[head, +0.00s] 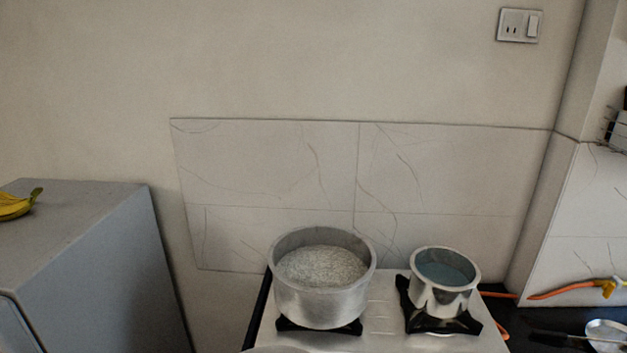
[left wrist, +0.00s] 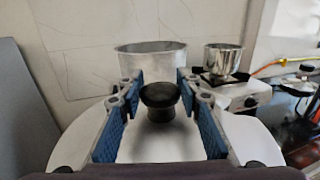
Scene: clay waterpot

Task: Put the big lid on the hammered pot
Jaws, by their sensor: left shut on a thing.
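The hammered pot, by its size and mottled grey wall, looks to be the large open pot (head: 322,300) on the left burner; its inside holds something pale and grainy. It also shows in the left wrist view (left wrist: 150,62), beyond my fingers. My left gripper (left wrist: 158,92) is shut on the black knob of the big lid (left wrist: 150,145). The lid is a wide pale disc below the fingers, in front of the pot and not over it in this view. Only a sliver of what seems its rim shows at the head view's bottom edge. My right gripper is not in view.
A smaller shiny pot (head: 443,290) with bluish contents stands on the right burner of the stove (head: 383,318). A grey cabinet (head: 90,245) with bananas (head: 15,207) is at the left. An orange hose (head: 560,290) and a pan (head: 606,333) lie at the right. A tiled wall backs the stove.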

